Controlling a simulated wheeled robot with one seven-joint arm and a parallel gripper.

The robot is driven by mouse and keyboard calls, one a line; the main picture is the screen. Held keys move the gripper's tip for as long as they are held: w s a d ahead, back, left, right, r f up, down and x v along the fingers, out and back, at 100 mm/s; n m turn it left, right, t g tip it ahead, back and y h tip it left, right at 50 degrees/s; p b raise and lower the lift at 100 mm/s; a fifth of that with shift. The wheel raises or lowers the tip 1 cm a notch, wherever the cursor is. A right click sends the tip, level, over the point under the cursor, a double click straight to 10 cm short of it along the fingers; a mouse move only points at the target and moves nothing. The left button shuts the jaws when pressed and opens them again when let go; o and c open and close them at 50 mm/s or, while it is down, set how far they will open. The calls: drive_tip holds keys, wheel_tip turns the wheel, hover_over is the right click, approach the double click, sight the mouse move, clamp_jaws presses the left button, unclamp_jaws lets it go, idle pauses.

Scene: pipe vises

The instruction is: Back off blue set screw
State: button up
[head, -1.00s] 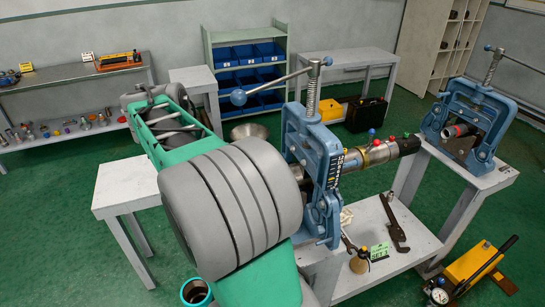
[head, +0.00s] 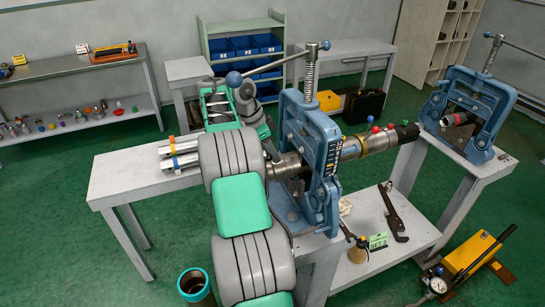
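The blue set screw (head: 370,118) shows as a small blue knob on top of the pipe assembly (head: 376,143), just right of the near blue vise (head: 315,145). A red knob (head: 376,128) sits right beside it, and more small coloured knobs lie further right along the assembly. The near vise stands upright around the assembly, with its screw and long ball-ended handle above. My gripper's fingers cannot be made out, and nothing touches the blue screw.
A second blue vise (head: 475,110) stands on the bench at right. A wrench (head: 393,212) and a green tag (head: 378,241) lie on the lower shelf. Steel pipes (head: 182,162) lie on the left bench end. A yellow pump (head: 470,265) sits on the floor, lower right.

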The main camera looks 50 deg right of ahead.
drive_tip(key=shift+c, duration=0.3)
clamp_jaws()
